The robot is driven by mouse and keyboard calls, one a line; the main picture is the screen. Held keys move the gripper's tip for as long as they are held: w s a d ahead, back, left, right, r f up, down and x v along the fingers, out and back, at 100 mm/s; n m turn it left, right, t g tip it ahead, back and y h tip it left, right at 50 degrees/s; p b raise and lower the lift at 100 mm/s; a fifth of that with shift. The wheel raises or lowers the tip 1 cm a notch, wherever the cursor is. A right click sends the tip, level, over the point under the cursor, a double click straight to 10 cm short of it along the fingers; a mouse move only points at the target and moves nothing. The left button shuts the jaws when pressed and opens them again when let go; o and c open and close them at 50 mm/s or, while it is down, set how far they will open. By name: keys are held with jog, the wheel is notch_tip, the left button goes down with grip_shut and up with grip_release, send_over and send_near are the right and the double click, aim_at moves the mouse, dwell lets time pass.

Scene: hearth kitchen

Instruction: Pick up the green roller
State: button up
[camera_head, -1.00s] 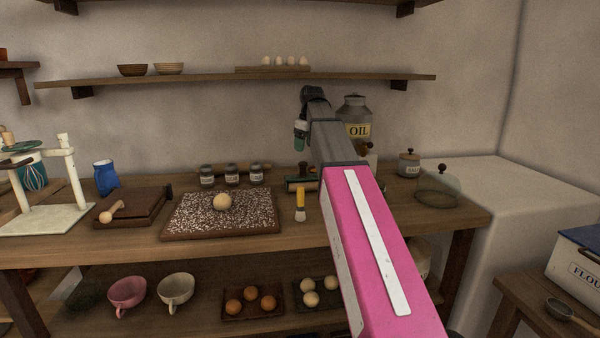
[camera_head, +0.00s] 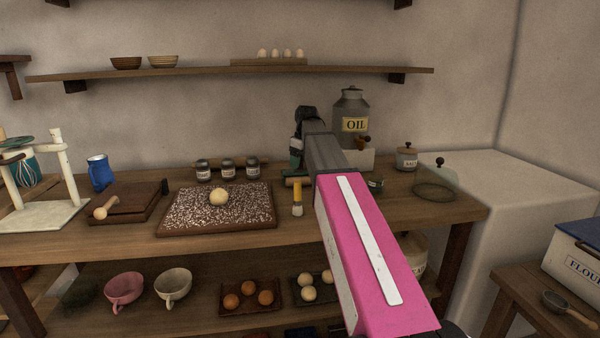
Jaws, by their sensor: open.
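The green roller (camera_head: 294,181) lies on the wooden worktop, behind the yellow-handled brush. My pink and grey arm hides much of it. A small dark green piece (camera_head: 375,185) shows on the arm's other side; I cannot tell whether it belongs to the roller. My gripper (camera_head: 296,163) is open and points down just above the visible end of the roller. It is small and partly hidden by my arm, so I cannot tell whether it touches the roller.
The brush (camera_head: 297,198) and a floured board (camera_head: 180,222) with a dough ball (camera_head: 218,197) are nearby.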

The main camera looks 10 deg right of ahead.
jog(key=shift+w+a+f, duration=0.1)
jog(key=shift+f, duration=0.55)
jog(key=c, duration=1.1)
jog(key=shift+o, duration=0.2)
jog(key=shift+r, duration=0.15)
